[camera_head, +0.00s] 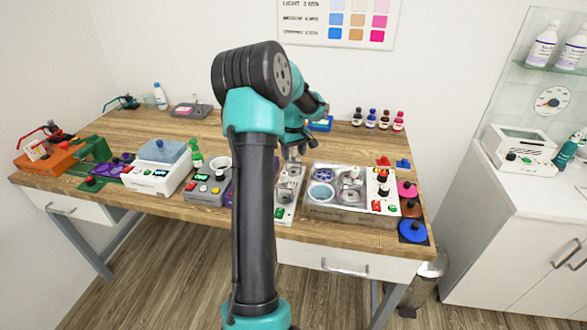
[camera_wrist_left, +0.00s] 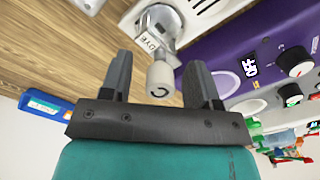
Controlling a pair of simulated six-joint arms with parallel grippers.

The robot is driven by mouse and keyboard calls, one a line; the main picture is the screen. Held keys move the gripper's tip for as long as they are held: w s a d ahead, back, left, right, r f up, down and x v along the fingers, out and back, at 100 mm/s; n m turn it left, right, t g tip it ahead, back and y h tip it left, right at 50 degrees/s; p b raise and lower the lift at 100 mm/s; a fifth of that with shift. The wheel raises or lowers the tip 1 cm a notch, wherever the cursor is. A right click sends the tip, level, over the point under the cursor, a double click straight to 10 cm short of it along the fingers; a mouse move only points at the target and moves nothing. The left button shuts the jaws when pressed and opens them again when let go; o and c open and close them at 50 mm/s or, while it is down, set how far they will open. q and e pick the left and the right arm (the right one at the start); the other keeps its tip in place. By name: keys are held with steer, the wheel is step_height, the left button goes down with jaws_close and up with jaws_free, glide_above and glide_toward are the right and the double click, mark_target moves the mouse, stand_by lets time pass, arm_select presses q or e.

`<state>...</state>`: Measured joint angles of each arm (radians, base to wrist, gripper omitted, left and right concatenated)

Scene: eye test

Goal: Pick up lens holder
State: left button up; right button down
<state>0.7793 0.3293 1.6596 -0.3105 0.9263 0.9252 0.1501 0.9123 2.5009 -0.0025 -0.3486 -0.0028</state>
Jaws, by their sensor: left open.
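I cannot tell for sure which thing is the lens holder. In the left wrist view a grey round-ended cylinder (camera_wrist_left: 161,78) lies between my left gripper's fingers. It joins a shiny metal part with a label reading "DYE" (camera_wrist_left: 150,43). My left gripper (camera_wrist_left: 160,82) is open, with a finger on each side of the cylinder and visible gaps. In the head view my left gripper (camera_head: 294,150) is over the back of a narrow white device with metal parts (camera_head: 284,212). My left arm hides part of the table there. My right gripper is not in view.
A metal tray station (camera_head: 335,212) with round dishes stands right of the white device. A purple device (camera_wrist_left: 245,68) with a display reading "OFF" is close in the wrist view. Several small bottles (camera_head: 371,118) stand at the back.

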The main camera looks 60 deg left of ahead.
arm_select(q)
steer(key=shift+f, duration=0.4)
jaws_close()
stand_by(0.5)
